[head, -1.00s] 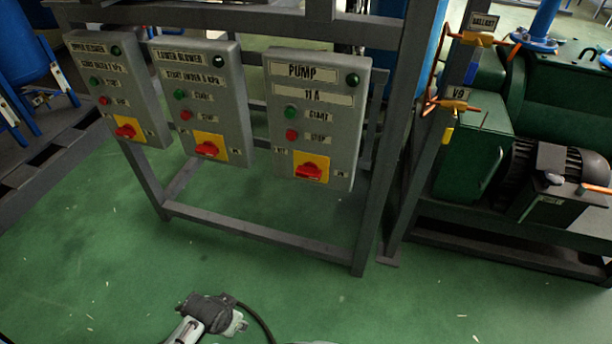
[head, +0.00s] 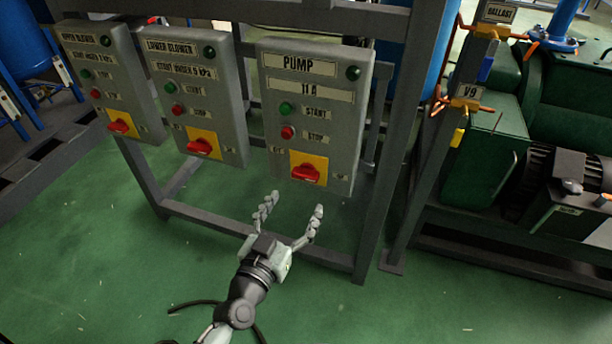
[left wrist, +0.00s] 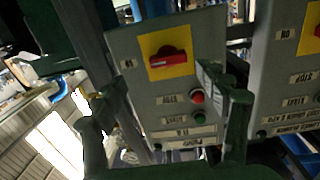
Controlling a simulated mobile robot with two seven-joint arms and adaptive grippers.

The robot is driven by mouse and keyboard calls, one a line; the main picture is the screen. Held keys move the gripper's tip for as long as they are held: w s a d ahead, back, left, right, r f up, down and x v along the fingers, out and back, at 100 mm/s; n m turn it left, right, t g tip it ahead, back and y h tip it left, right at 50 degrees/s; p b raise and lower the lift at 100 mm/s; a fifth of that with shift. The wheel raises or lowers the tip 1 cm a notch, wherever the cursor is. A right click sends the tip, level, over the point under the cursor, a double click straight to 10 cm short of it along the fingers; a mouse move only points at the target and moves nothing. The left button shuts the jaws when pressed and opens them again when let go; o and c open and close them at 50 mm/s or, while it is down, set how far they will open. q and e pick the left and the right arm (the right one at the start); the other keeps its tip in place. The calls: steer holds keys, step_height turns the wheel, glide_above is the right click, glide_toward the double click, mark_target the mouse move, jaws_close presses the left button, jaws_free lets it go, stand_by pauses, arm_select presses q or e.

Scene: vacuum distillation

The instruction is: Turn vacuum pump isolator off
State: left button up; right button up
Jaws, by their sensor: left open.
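The grey pump control box (head: 317,66) hangs on the frame, labelled PUMP. Its red rotary isolator (head: 306,174) sits on a yellow plate (head: 317,159) at the bottom, below the green start and red stop buttons. My left gripper (head: 293,203) is open and empty, just below this box and pointing up at it, apart from the isolator in the head view. In the left wrist view the picture is upside down, and the red isolator (left wrist: 169,57) on its yellow plate shows above and between the open fingers (left wrist: 168,112). My right gripper is not in view.
Two similar boxes, the lower blower box (head: 219,105) and the upper blower box (head: 107,84), hang to the left. Frame posts (head: 390,160) stand right of the pump box. A green pump machine (head: 560,100) stands at right. The green floor (head: 440,310) in front is clear.

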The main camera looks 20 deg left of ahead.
mark_target(304, 177)
arm_select(q)
steer(key=shift+n+y, duration=0.3)
steer(key=w, duration=0.5)
steer(key=w+r, duration=0.1)
steer(key=w, duration=0.1)
steer(key=shift+w+a, duration=0.3)
steer(key=shift+w, duration=0.1)
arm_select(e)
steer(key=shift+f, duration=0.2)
arm_select(q)
steer(key=shift+c, duration=0.5)
steer(key=shift+f, duration=0.1)
steer(key=c, duration=1.1)
steer(key=shift+o, duration=0.2)
